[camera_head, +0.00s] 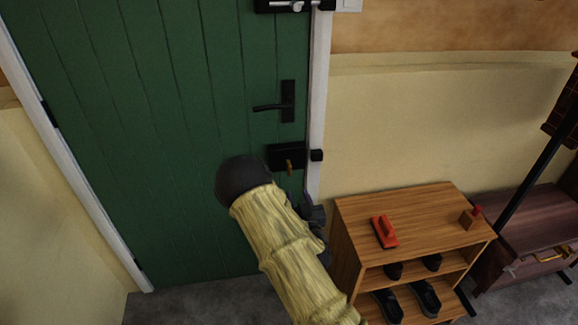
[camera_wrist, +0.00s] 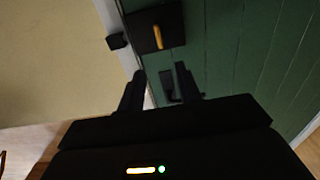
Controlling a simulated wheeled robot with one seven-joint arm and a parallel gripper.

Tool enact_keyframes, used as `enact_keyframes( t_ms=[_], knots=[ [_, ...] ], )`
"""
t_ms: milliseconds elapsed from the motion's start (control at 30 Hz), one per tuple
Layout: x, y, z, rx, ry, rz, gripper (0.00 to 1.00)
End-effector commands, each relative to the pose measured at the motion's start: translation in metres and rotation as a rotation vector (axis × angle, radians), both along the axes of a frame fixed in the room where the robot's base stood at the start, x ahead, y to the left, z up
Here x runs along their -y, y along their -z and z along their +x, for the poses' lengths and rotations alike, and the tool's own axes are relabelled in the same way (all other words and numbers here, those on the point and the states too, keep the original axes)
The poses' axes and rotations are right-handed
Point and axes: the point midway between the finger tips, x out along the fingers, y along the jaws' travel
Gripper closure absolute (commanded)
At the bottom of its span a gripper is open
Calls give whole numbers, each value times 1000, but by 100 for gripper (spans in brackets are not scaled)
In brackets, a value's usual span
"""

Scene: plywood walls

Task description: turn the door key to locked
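The black lock box (camera_head: 286,155) sits on the green door (camera_head: 200,120) near its right edge, below the handle. A brass-coloured key (camera_head: 289,167) is in it, with its long side about upright. The key (camera_wrist: 157,36) and lock box (camera_wrist: 145,22) also show at the top of the wrist view. My gripper (camera_wrist: 159,70) is open and empty, its two fingers apart, with the key beyond the fingertips and not touched. In the camera_head view my gripper (camera_head: 315,214) is mostly hidden by my arm, below and right of the lock.
The black door handle (camera_head: 287,103) is above the lock. A black keeper (camera_head: 316,155) is on the white frame beside it. A wooden shoe rack (camera_head: 410,208) with a red brush (camera_head: 384,232) stands close on the right. A dark bench (camera_head: 540,235) is farther right.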

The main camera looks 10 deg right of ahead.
Motion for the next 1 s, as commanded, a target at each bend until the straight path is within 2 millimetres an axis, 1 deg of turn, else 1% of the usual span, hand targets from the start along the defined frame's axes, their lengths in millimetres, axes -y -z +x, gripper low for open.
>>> enact_keyframes(
  t_ms=[33,200,600,800,1000],
  knots=[
    [-1,-2,8,3,-2,-1,65],
    [-1,-2,36,4,-3,0,65],
    [0,-1,99,2,-2,-1,65],
    [0,0,128,1,-1,-2,65],
    [0,0,149,1,-1,0,65]
  ],
)
